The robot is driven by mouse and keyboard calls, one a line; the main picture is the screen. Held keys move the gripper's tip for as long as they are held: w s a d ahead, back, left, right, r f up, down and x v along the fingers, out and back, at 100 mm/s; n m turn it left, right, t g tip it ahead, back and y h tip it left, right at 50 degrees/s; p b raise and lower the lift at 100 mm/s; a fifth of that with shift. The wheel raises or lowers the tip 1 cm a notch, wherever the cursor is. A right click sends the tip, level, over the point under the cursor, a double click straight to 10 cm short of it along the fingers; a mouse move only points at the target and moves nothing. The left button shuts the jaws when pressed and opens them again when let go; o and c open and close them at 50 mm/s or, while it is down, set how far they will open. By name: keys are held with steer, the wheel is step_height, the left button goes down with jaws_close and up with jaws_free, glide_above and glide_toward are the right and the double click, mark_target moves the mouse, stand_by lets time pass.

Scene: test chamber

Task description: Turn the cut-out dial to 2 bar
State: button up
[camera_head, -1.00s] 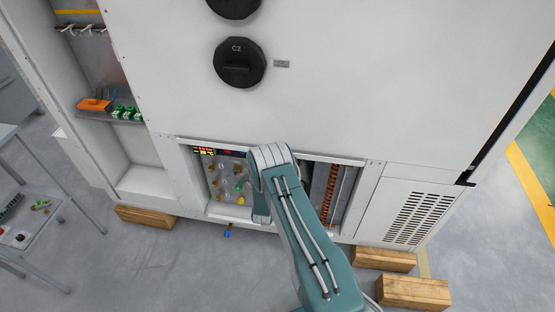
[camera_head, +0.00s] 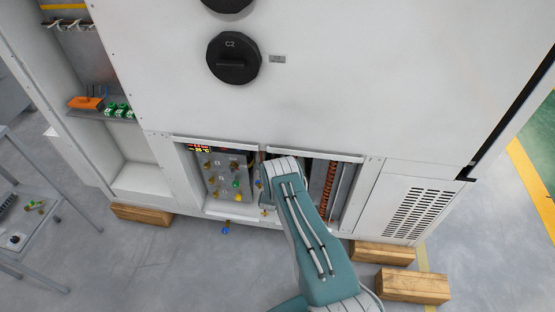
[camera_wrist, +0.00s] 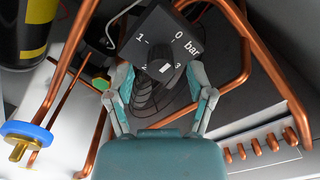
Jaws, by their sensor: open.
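The cut-out dial (camera_wrist: 160,42) shows in the wrist view as a black square block with white marks 0, 1, 2, 3 and "bar". A small white mark sits on its lower part between the 2 and the 3; I cannot tell for sure which number it indicates. My gripper (camera_wrist: 163,90) is open, with one finger on each side just below the dial's face. I cannot tell whether either finger touches it. In the head view my arm reaches into the low cabinet opening, and the dial is hidden there.
Copper pipes (camera_wrist: 247,60) run close on both sides of the gripper. A blue-rimmed brass valve (camera_wrist: 27,135) is at left, near a black and yellow cylinder (camera_wrist: 40,25). A valve panel (camera_head: 226,178) is left of my arm. Wooden blocks (camera_head: 413,285) lie on the floor.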

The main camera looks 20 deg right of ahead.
steer(key=shift+x, duration=0.8)
steer(key=shift+a, duration=0.1)
steer(key=shift+c, duration=0.3)
jaws_close()
